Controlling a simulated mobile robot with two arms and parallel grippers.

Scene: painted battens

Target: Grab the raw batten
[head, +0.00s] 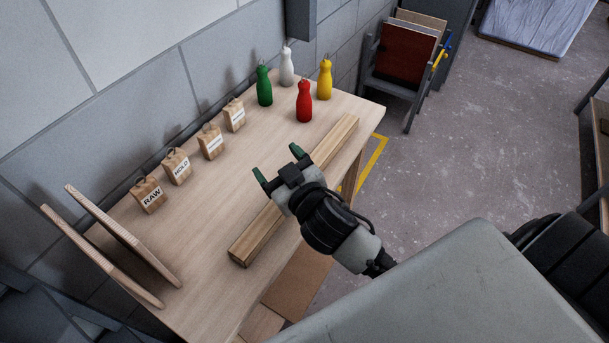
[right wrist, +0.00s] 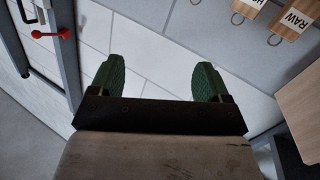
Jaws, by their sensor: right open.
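The bare wood batten (head: 258,236) lies lengthwise on the workbench (head: 190,245) near its front edge, unpainted and pale brown. My right gripper (head: 278,163) hides part of its middle in the head view. This gripper is open and empty, with its green fingertips pointing toward the wall. In the right wrist view the two fingers (right wrist: 155,82) stand wide apart with only wall tiles between them, and the batten does not show. The wooden tag marked RAW (head: 150,195) stands at the back left of the bench; it also shows in the right wrist view (right wrist: 293,20). My left gripper is not in view.
Several tags, one marked HOLD (head: 177,167), line the back. Green (head: 264,87), white (head: 287,68), red (head: 304,102) and yellow (head: 325,80) bottles stand at the far end. Two slanted wooden slats (head: 122,235) stand at the left. The bench middle is clear.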

